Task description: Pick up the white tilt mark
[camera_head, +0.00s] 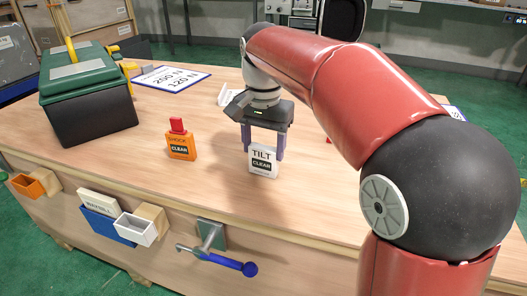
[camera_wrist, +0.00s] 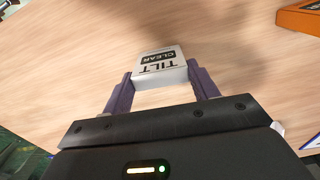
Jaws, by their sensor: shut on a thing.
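The white tilt mark (camera_head: 263,161) is a small white block with the words "TILT" and "CLEAR" on its face. It stands upright near the middle of the wooden bench. My gripper (camera_head: 264,146) comes down from above with its two purple fingers on either side of the block. In the wrist view the tilt mark (camera_wrist: 160,68) sits between the fingers (camera_wrist: 160,88), which are shut on its sides. I cannot tell whether its base is touching the bench or slightly above it.
An orange "CLEAR" block with a red top (camera_head: 180,143) stands to the left. A green toolbox (camera_head: 88,90) is at the back left, beside a printed sign (camera_head: 172,78). Small bins (camera_head: 136,228) and a blue-handled lever (camera_head: 222,260) are on the bench front. Bare wood (camera_head: 225,190) surrounds the block.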

